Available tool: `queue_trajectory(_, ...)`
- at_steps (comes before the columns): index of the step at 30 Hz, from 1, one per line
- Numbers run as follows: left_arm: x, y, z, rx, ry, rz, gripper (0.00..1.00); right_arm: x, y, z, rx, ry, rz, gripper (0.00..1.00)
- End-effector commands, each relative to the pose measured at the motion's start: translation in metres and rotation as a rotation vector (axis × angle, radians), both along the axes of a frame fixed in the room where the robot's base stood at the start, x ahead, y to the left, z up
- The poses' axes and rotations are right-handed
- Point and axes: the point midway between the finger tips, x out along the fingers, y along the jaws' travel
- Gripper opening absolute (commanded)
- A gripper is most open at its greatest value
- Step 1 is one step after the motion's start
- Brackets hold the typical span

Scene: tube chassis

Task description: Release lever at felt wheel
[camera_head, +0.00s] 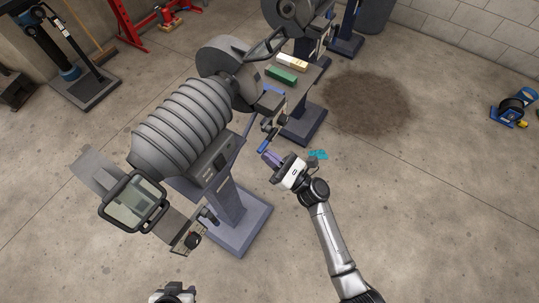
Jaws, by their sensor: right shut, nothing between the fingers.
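A lever with a blue grip (268,141) hangs at the right end of the large grey machine, below its dark wheel housing (226,58). I cannot make out the felt wheel itself for sure. My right gripper (271,158) is shut and empty, with purplish fingertips close below the lower end of the blue grip. I cannot tell whether they touch it. My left gripper (172,293) shows only as a white piece at the bottom edge. Its fingers are not clear.
The machine's ribbed grey body (182,126) stands on a blue pedestal (232,212) at left. A tray (306,75) holds a green bar (281,75) and a cream bar (292,61). A teal patch (318,155) lies beside my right wrist. The floor at right is mostly clear.

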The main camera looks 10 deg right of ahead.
Motion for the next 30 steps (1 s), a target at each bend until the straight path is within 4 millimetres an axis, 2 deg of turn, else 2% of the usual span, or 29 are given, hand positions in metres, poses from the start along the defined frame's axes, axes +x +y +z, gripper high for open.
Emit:
queue_trajectory(7,0.0,0.0,-0.037,0.001,0.0,-0.001,0.36,-0.009,-0.008,-0.043,0.0,0.001,0.006,0.0)
queue_trajectory(9,-0.001,0.0,-0.029,0.002,0.007,0.0,0.36,-0.019,-0.02,-0.04,-0.002,0.004,0.004,0.0)
queue_trajectory(18,0.0,0.003,-0.025,0.012,-0.001,-0.008,0.36,-0.052,-0.058,-0.06,0.0,0.003,0.005,0.0)
queue_trajectory(24,0.0,0.004,-0.025,0.014,-0.001,-0.009,0.36,-0.065,-0.072,-0.068,-0.001,0.002,0.006,0.0)
queue_trajectory(30,0.0,0.004,-0.025,0.012,-0.001,-0.008,0.36,-0.069,-0.077,-0.07,0.001,0.0,0.006,0.0)
